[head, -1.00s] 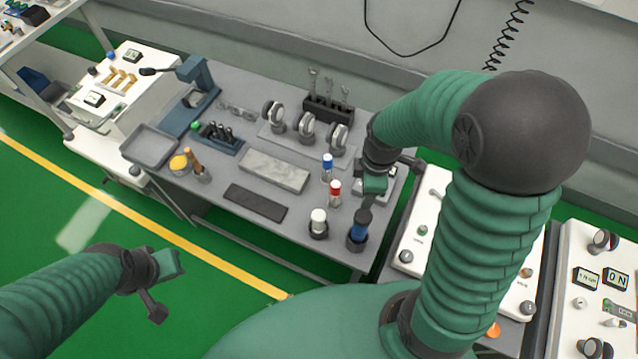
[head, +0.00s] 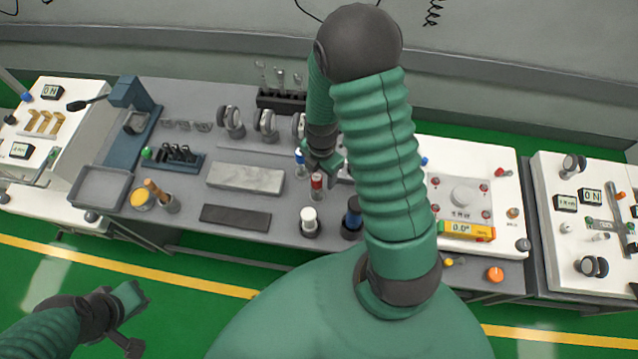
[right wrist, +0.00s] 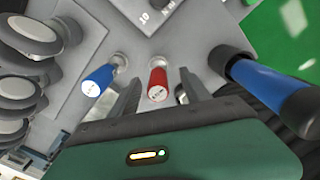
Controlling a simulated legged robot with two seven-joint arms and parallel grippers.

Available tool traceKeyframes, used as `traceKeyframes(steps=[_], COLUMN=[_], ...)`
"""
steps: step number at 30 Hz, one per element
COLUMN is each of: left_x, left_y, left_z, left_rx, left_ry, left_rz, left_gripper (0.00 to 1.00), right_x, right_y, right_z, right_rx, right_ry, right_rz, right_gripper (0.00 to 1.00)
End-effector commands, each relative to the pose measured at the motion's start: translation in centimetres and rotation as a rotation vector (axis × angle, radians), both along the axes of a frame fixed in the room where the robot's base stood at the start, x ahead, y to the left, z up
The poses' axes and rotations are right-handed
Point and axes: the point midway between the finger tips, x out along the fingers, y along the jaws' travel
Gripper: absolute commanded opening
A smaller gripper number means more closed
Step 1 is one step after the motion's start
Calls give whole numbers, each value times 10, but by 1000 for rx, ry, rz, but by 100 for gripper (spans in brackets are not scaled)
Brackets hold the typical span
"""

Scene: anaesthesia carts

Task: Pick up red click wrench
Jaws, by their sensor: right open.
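The red click wrench (head: 316,184) stands upright on the grey bench, its red handle with a white end on top. In the right wrist view the red wrench (right wrist: 158,82) shows between the two fingers of my right gripper. My right gripper (head: 323,164) is open and close to the wrench; whether a finger touches it I cannot tell. A similar blue-handled wrench (head: 300,158) stands just behind and left, and shows in the wrist view (right wrist: 98,80) outside the left finger. My left gripper (head: 132,297) is over the green floor, far from the bench; its jaw state is unclear.
A larger blue-and-black tool (head: 353,216) and a white-topped one (head: 309,219) stand in front of the wrench. Round gauges (head: 265,122) stand behind left. A white instrument panel (head: 470,165) is to the right. The dark mat (head: 243,215) lies flat on the bench.

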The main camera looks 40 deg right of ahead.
Motion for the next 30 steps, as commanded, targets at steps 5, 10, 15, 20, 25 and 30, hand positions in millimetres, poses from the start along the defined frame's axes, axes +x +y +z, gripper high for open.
traceKeyframes(steps=[5,10,15,20,25,30], left_x=[0,0,0,0,0,0], left_y=[0,0,0,0,0,0], left_z=[0,6,5,4,4,4], left_rx=[0,0,0,0,0,0], left_ry=[0,0,0,0,0,0], left_rz=[1,1,1,1,1,1], left_gripper=[0,0,0,0,0,0], right_x=[1,-2,-1,1,0,0], right_y=[2,4,3,4,5,5], right_z=[-21,-49,-70,-70,-70,-70], right_rx=[-1,2,1,0,-1,-1], right_ry=[0,2,-2,-3,-3,-3], right_rz=[3,1,1,1,1,1], right_gripper=[55,55,55,55,37,14])
